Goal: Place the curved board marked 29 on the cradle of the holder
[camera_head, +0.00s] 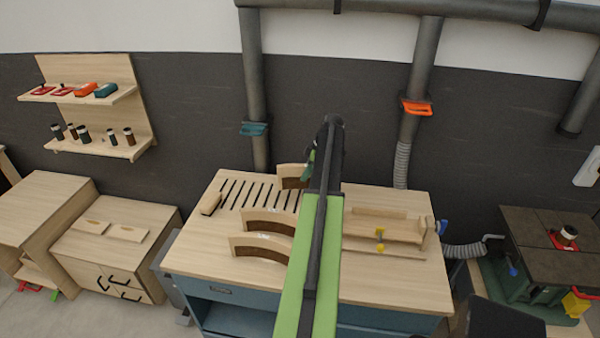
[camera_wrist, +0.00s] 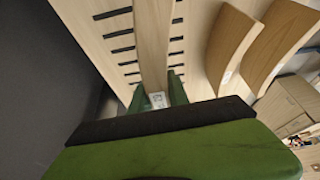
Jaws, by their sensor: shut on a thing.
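My gripper (camera_wrist: 157,94) is shut on a curved wooden board (camera_wrist: 153,45), with one green finger on each side of it. A white label shows on the board's near end, but its number is too small to read. In the head view the held board (camera_head: 290,171) is at the back of the workbench, left of my arm, partly hidden. I cannot tell whether it touches the bench. Two similar curved boards (camera_head: 270,221) (camera_head: 262,246) stand further forward. A wooden fixture with yellow knobs (camera_head: 385,229), possibly the holder, lies on the right; my arm hides its left part.
The workbench (camera_head: 200,254) has dark slots at its back left, with a small wooden block (camera_head: 211,203) beside them. Grey pipes (camera_head: 253,85) rise behind it. A wall shelf (camera_head: 95,105) and low cabinets are on the left. A dark machine table (camera_head: 535,240) is on the right.

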